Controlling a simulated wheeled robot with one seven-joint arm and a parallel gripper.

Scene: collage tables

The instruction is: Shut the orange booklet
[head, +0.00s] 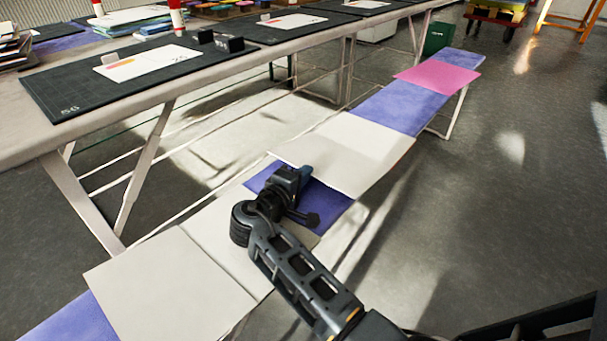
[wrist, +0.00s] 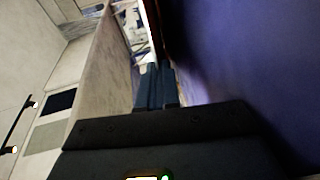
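No orange cover shows on the low bench. An open booklet with blank off-white pages (head: 165,280) lies at the near end, its cover hidden. Another off-white sheet or booklet (head: 345,150) lies farther along. My gripper (head: 305,172) is low over a bare purple patch (head: 325,204) between them, its tip close to the farther sheet's near edge; I cannot tell if they touch. In the wrist view my gripper's dark fingers (wrist: 158,85) are together, with nothing visible between them. A purple surface (wrist: 235,70) fills the right there.
A pink sheet (head: 437,78) lies toward the bench's far end. A longer table (head: 160,92) with dark mats and papers runs along the left. A green bin (head: 438,38) stands behind the bench. Open floor lies to the right.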

